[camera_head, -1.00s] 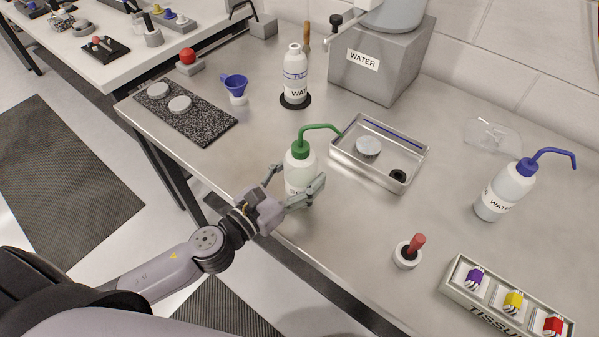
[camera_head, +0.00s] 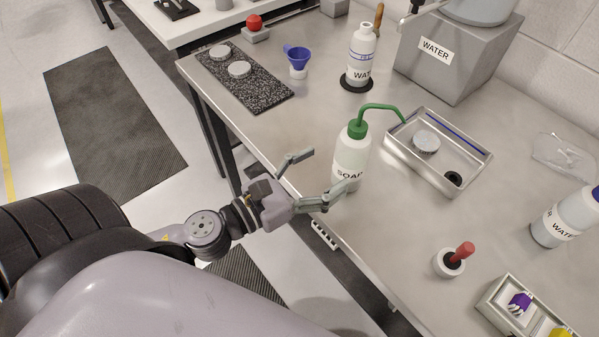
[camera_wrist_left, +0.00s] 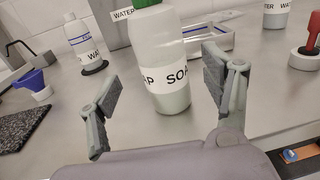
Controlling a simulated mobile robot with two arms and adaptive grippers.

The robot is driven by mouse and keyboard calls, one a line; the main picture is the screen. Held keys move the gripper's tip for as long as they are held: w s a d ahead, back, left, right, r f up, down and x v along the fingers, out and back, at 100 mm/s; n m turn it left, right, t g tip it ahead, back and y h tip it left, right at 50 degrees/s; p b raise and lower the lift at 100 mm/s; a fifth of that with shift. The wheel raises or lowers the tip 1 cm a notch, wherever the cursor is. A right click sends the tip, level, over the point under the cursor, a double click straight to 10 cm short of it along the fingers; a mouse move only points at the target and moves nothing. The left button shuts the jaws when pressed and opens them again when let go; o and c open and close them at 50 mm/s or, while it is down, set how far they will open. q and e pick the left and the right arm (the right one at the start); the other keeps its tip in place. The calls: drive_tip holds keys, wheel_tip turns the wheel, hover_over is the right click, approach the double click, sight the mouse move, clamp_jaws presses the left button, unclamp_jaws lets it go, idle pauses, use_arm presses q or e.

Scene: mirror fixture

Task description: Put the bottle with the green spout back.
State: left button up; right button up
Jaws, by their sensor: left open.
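The bottle with the green spout (camera_head: 350,157) stands upright near the front edge of the metal table. It is white with a SOAP label, and its spout points right in the head view. My left gripper (camera_head: 310,178) is open, just left of and in front of the bottle. In the left wrist view the bottle (camera_wrist_left: 163,60) stands beyond the open fingertips of my left gripper (camera_wrist_left: 165,85), between them in the picture, and its top is cut off. The fingers look clear of it. My right gripper is not in view.
A metal tray (camera_head: 477,152) is close right of the bottle. Behind stand a white bottle on a black disc (camera_head: 361,58), a blue funnel (camera_head: 298,61) and a grey WATER box (camera_head: 455,60). A red-handled tool (camera_head: 461,253) and a blue-capped WATER bottle (camera_head: 566,217) are to the right.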

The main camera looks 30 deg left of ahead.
use_arm(q)
drive_tip(key=shift+b+v, duration=0.6)
drive_tip(key=shift+v, duration=1.75)
